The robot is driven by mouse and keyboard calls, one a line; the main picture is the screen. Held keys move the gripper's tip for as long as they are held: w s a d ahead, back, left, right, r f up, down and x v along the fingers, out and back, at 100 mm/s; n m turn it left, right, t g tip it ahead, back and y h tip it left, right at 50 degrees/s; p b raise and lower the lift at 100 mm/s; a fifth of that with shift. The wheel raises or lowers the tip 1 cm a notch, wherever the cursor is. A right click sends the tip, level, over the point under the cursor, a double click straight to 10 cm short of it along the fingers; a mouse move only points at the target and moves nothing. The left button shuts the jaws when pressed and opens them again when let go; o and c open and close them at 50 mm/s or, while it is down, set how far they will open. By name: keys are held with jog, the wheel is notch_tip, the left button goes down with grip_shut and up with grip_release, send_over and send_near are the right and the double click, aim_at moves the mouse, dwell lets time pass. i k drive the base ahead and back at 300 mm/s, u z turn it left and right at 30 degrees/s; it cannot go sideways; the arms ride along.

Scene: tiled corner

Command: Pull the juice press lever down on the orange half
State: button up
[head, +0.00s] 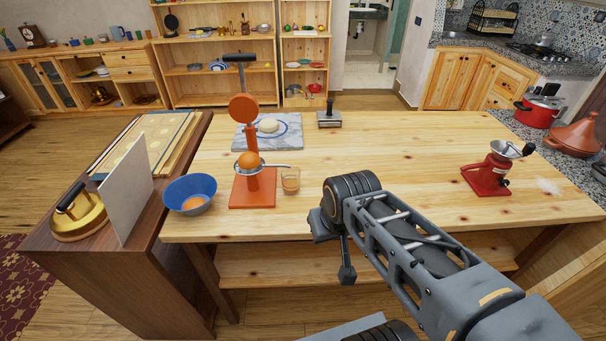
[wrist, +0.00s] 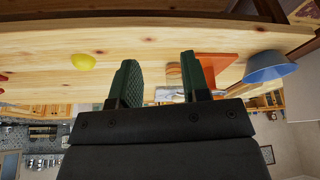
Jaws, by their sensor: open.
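The orange-red juice press (head: 253,187) stands upright near the left end of the wooden table. Its lever is raised, with a black crossbar handle (head: 240,58) at the top and a round orange presser (head: 243,108) below it. The orange half (head: 248,160) sits in the press's cup, under and apart from the presser. My gripper (head: 335,245) is at the table's front edge, right of the press and well below the handle. In the wrist view its two fingers (wrist: 162,78) are apart with nothing held; the press base (wrist: 220,68) shows beyond them.
A glass (head: 290,181) stands right of the press, and a blue bowl (head: 190,194) left. Behind lie a board with dough (head: 283,134) and a metal press (head: 329,118). A red grinder (head: 488,174) stands right. A yellow fruit (wrist: 83,62) shows in the wrist view.

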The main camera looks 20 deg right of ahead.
aim_at(244, 108)
jog(key=i, duration=0.4)
jog(key=k, duration=1.15)
jog(key=u, duration=1.1)
jog(key=i, duration=1.4)
jog(key=z, duration=0.5)
